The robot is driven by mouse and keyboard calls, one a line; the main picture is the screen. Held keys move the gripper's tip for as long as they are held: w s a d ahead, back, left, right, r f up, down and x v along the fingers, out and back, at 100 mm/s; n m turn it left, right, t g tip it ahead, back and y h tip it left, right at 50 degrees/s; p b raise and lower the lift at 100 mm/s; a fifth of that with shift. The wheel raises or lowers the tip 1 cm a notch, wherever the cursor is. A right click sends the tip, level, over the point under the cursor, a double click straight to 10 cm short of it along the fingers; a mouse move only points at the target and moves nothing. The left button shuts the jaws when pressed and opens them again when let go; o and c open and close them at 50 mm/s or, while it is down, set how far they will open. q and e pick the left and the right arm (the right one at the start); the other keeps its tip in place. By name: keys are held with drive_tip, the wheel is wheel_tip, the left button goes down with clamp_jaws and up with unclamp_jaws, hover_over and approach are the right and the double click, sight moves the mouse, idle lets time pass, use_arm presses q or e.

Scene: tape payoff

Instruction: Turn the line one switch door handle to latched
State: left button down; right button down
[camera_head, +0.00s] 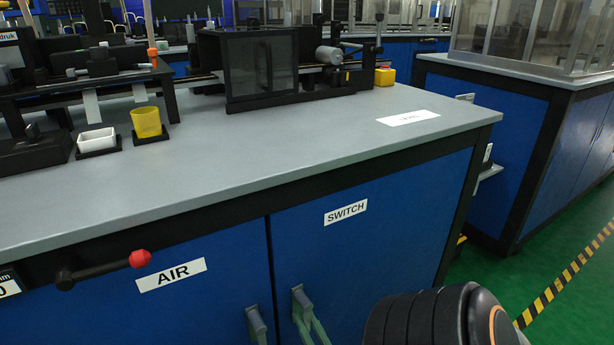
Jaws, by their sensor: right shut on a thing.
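The line one switch door (375,235) is a blue cabinet door with a white SWITCH label, below the grey worktop. Its grey handle (300,298) is at the door's left edge, near the bottom of the picture. It stands roughly upright, and its lower part is hidden or cut off. My right gripper (313,326) is at this handle, its pale greenish fingers shut on it, mostly below the picture's edge. My dark ribbed right arm link (425,318) shows to the right. Whether the handle is latched is hard to tell. My left gripper is not in view.
The AIR door (205,315) is at left, with a similar grey handle (256,324) close to the switch handle. A red-knobbed lever (105,268) juts out above it. The worktop (300,145) carries a white tray (97,141) and a yellow cup (147,121). Green floor lies right.

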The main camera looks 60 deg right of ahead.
drive_tip(key=c, duration=0.8)
unclamp_jaws()
